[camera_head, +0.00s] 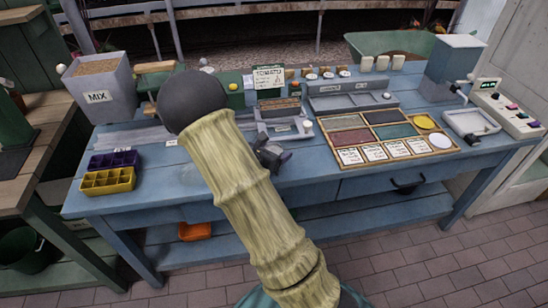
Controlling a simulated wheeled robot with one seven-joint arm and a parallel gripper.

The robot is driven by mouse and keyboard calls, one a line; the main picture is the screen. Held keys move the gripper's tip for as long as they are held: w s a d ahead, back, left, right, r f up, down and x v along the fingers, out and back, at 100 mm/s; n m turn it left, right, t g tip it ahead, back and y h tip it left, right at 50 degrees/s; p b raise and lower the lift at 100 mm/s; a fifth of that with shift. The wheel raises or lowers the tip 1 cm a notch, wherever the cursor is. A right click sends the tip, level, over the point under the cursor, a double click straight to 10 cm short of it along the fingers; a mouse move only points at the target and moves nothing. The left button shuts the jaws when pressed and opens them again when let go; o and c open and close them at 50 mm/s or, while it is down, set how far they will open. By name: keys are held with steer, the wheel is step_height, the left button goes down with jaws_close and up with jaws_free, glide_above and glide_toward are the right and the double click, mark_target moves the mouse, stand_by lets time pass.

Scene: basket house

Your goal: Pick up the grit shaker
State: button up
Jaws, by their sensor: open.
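My gripper (273,157) is the dark shape beside my bamboo-like arm, above the front middle of the blue bench. It is open, small and partly hidden by the arm. I see no hold on any object. I cannot pick out the grit shaker with certainty. Several white pots (382,63) stand at the back right. My arm hides part of the bench's left middle.
The blue bench (330,187) carries a MIX bin (98,92), purple (113,161) and yellow (107,181) seed trays at left, and a wooden sectioned tray (445,152) at right. A grey dispenser (452,65) and control box (507,112) stand far right.

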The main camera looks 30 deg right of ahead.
stand_by(0.4)
steer(key=c, duration=1.2)
step_height(320, 180, up, 10)
steer(key=shift+r+p, duration=0.1)
steer(key=shift+p, duration=0.4)
